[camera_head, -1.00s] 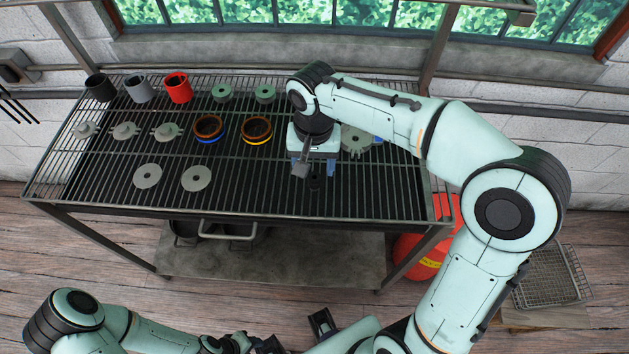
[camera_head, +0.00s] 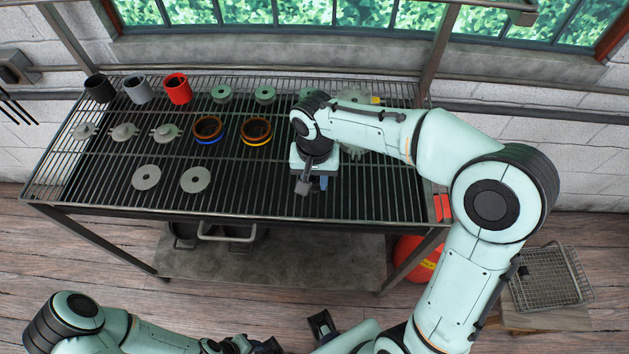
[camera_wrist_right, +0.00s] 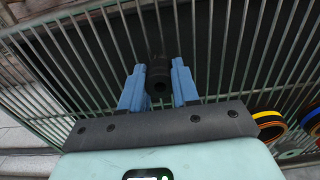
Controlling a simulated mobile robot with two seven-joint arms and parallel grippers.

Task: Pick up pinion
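The pinion (camera_wrist_right: 159,76) is a small dark cylinder with a hole in its near end, seen in the right wrist view. My right gripper (camera_wrist_right: 159,84) has its two blue fingers on either side of it, with no clear gap. The gripper looks shut on the pinion. In the head view my right gripper (camera_head: 315,184) is low over the front right part of the rack table, and the pinion is hidden there. My left gripper (camera_head: 258,345) is partly in view at the bottom edge, and its fingers cannot be made out.
The slatted table (camera_head: 245,205) holds a black cup (camera_head: 97,88), a grey cup (camera_head: 138,89), a red cup (camera_head: 176,87), coil rings (camera_head: 256,132), discs (camera_head: 195,180) and several grey housings (camera_head: 124,132) to the left. The slats around the gripper's front are clear.

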